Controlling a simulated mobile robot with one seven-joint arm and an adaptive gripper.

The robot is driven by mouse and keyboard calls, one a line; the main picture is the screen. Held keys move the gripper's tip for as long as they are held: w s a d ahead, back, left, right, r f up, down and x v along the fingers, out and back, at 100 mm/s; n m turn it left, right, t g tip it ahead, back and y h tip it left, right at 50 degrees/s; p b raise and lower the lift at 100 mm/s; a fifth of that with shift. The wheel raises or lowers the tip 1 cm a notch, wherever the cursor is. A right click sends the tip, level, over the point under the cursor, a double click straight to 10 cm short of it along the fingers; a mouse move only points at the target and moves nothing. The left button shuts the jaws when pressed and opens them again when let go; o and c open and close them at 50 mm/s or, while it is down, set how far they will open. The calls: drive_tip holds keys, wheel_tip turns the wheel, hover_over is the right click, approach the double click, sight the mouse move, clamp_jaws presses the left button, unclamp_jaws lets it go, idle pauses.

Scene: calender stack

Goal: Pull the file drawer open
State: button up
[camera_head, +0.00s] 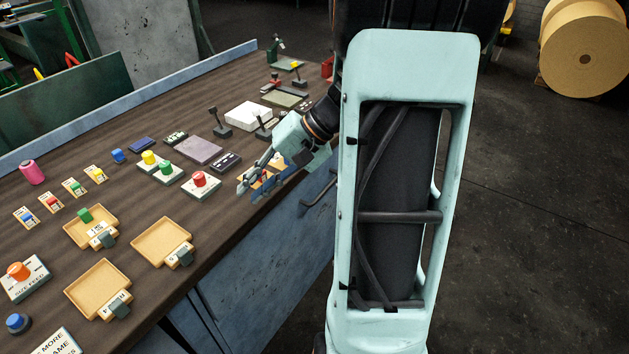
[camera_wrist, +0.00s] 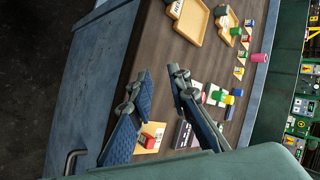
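The blue-grey drawer front (camera_head: 290,240) is below the worktop edge, partly hidden behind my arm. Its dark bar handle (camera_head: 316,198) sticks out just right of and below my gripper. In the wrist view the handle (camera_wrist: 72,162) shows at the bottom left, on the blue-grey front (camera_wrist: 85,110). The front looks flush with the desk side; I see no gap. My gripper (camera_head: 250,190) is above the worktop's near edge, pointing left. Its fingers (camera_wrist: 160,74) are apart with nothing between them, and it does not touch the handle.
The brown worktop (camera_head: 130,190) carries wooden trays (camera_head: 162,243), push-button boxes (camera_head: 200,184), a grey-purple pad (camera_head: 198,149) and small levers (camera_head: 220,125).

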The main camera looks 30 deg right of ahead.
drive_tip(key=w+d+f+m+t+y+b, duration=0.1)
drive_tip(key=w+d+f+m+t+b, duration=0.15)
drive_tip(key=d+f, duration=0.45)
drive_tip(key=w+d+f+m+t+b, duration=0.1)
drive_tip(key=d+f+m+t+b, duration=0.15)
drive_tip(key=d+f, duration=0.45)
drive_tip(key=m+t+h+b, duration=0.3)
drive_tip(key=t+b, duration=0.1)
drive_tip(key=t, duration=0.2)
approach(325, 188)
drive_tip(key=x, duration=1)
drive_tip(key=shift+a+f, duration=0.1)
drive_tip(key=shift+f, duration=0.3)
drive_tip(key=shift+c, duration=0.2)
clamp_jaws()
